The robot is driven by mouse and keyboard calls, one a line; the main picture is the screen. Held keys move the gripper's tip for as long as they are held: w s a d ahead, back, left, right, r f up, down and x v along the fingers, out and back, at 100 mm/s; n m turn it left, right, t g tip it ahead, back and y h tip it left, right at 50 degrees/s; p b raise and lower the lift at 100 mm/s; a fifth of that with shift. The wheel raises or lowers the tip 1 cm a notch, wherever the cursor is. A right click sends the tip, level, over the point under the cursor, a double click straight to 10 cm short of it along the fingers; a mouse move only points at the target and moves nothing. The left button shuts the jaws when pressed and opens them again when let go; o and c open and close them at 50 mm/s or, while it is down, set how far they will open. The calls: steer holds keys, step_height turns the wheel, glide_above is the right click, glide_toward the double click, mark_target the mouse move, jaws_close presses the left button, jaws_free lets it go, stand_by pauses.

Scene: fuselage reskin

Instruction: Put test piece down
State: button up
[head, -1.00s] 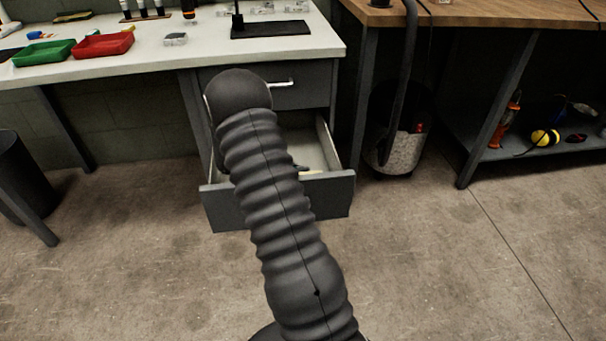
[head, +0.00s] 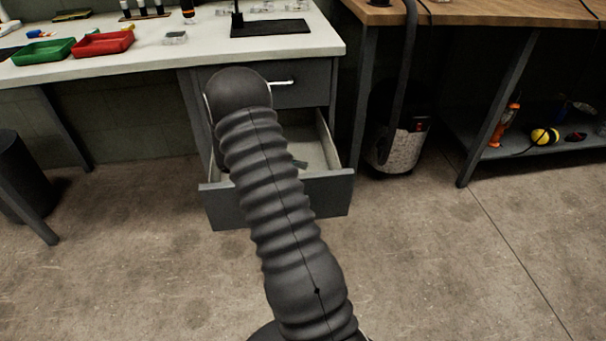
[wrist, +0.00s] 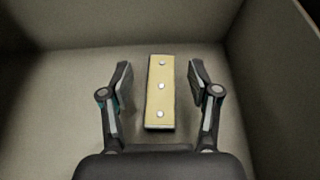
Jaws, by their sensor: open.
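The test piece (wrist: 161,98) is a pale yellow strip with three light round spots along it. In the wrist view it lies on the floor of the open drawer. My gripper (wrist: 161,78) is open, with one finger on each side of the strip and a visible gap on both sides. In the head view my arm hides most of the drawer's inside. The open drawer (head: 325,192) sticks out under the white bench. A small grey part in the drawer beside my arm may be a piece of my gripper.
The white bench (head: 200,62) carries a green tray (head: 42,52), a red tray (head: 103,44) and a black mat (head: 270,28). A closed drawer (head: 300,84) sits above the open one. Drawer walls (wrist: 275,70) surround my gripper. A wooden bench (head: 470,12) stands to the right.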

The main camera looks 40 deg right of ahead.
steer(key=v, duration=1.2)
steer(key=shift+b, duration=0.35)
